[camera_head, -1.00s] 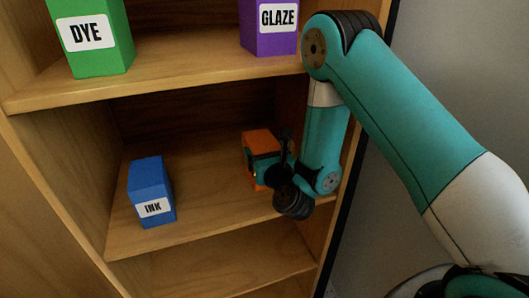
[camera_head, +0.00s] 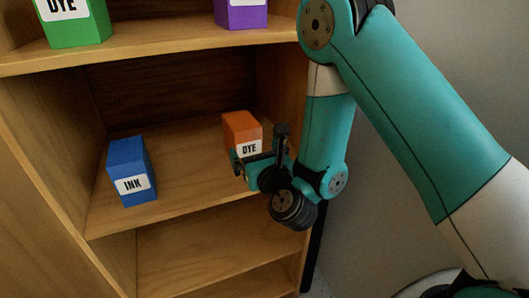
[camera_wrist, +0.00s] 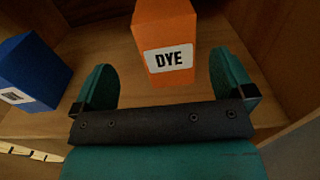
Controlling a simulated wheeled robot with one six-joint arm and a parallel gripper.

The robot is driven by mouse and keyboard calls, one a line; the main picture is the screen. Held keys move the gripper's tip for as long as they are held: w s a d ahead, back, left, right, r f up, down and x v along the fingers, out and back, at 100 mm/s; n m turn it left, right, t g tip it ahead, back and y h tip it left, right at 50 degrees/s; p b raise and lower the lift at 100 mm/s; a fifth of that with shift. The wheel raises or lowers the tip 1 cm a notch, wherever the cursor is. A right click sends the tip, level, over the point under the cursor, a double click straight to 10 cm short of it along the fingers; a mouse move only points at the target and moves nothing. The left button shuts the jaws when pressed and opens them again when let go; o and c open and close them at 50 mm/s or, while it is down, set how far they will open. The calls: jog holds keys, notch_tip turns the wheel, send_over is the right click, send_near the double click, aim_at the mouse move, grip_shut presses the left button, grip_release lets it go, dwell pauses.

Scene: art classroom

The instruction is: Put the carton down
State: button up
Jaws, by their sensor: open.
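An orange carton labelled DYE (camera_head: 242,128) stands upright on the middle shelf (camera_head: 185,185), towards its right side. In the wrist view the orange carton (camera_wrist: 165,30) is just beyond my gripper, roughly centred between its fingers. My gripper (camera_head: 258,158) is in front of the carton at the shelf's front edge. In the wrist view my gripper (camera_wrist: 162,82) is open, with a teal finger on each side and nothing held between them. Part of the carton's lower front is hidden behind my gripper in the head view.
A blue INK carton (camera_head: 131,168) stands to the left on the same shelf; it also shows in the wrist view (camera_wrist: 32,72). A green DYE carton (camera_head: 75,25) and a purple carton (camera_head: 241,13) stand on the shelf above. The lower shelf (camera_head: 200,255) looks empty.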

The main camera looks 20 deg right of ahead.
jog(key=shift+s, duration=0.45)
jog(key=s+a+r+n+g+y, duration=0.4)
jog(key=s+a+n+g, duration=0.1)
jog(key=n, duration=0.8)
jog(key=s+a+r+n+g+y, duration=0.3)
jog(key=s+a+n+g+y, duration=0.2)
jog(key=n, duration=0.7)
jog(key=s+d+r+n+g+h, duration=0.1)
jog(key=s+d+n+g+h, duration=0.2)
jog(key=s+n, duration=0.5)
jog(key=s+d+r+n+g+h, duration=0.1)
jog(key=s+d+n+g+h, duration=0.2)
jog(key=s+d+n+g, duration=0.2)
jog(key=s+d+n, duration=0.1)
jog(key=s+n, duration=0.2)
jog(key=n, duration=0.1)
jog(key=shift+s+d+r, duration=0.15)
jog(key=shift+d, duration=0.05)
